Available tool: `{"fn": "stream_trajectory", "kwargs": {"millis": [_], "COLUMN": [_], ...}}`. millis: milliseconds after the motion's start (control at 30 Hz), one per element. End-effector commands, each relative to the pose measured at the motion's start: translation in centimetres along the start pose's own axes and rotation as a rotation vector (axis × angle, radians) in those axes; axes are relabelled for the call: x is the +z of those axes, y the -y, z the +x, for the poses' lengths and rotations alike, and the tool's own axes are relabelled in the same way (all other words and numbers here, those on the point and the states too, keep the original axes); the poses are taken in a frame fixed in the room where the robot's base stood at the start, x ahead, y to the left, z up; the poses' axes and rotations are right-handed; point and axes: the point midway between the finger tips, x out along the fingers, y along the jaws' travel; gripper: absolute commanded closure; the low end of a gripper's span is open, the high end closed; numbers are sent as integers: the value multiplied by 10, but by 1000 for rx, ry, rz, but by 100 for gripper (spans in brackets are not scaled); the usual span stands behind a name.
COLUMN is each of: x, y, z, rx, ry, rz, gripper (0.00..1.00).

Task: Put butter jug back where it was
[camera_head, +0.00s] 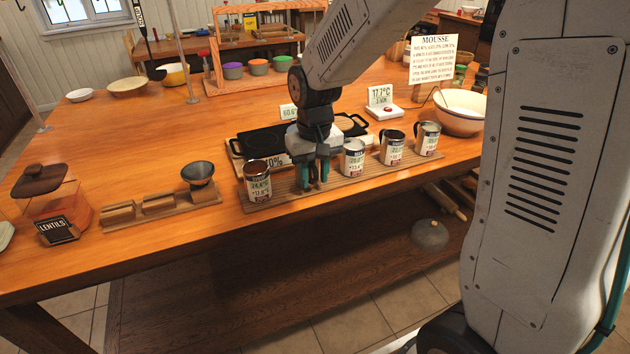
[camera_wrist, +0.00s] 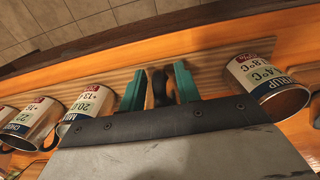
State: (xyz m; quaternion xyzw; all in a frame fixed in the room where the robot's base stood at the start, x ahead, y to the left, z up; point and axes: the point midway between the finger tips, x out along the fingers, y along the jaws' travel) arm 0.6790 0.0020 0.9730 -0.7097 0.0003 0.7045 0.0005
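Several metal jugs with printed labels stand in a row on a slatted wooden board (camera_head: 345,185). One jug (camera_head: 257,181) stands left of my gripper (camera_head: 313,178); its label shows 24.4°C, and in the wrist view it is the jug at the right (camera_wrist: 268,85). A jug (camera_head: 352,158) stands just right of my gripper, then another jug (camera_head: 393,148) and the end jug (camera_head: 427,139). I cannot read "butter" on any label. My gripper points down, its teal fingers low over the board. A dark curved piece shows between the fingers; I cannot tell whether it is a handle.
A black double hob (camera_head: 265,141) and a small scale (camera_head: 385,111) are behind the row. A cream bowl (camera_head: 461,112) stands to the right. A wooden stand with a dark cup (camera_head: 198,173) and a lentils jar (camera_head: 55,205) are to the left. The table's front edge is close.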

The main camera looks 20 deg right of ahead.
Motion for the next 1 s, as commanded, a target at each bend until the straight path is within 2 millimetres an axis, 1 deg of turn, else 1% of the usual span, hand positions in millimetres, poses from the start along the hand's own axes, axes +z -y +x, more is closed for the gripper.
{"fn": "stream_trajectory", "kwargs": {"millis": [33,200,300,400,500,667,733,767,867,967,1000], "x": [-1,-1,-1,0,0,0,5,9,33,74,93], "y": [0,0,0,0,0,0,-1,-2,-6,-13,-15], "z": [-12,-51,-70,-85,-95,-100,-103,-106,-119,-134,-139], "rx": [0,0,0,0,0,0,0,0,-1,-1,-1], "ry": [-6,-6,-6,-3,-3,-1,-4,-6,-19,-39,-45], "rz": [0,0,0,0,0,0,0,1,1,1,1], "gripper": [67,67,67,67,67,67,67,67,67,67,67]}}
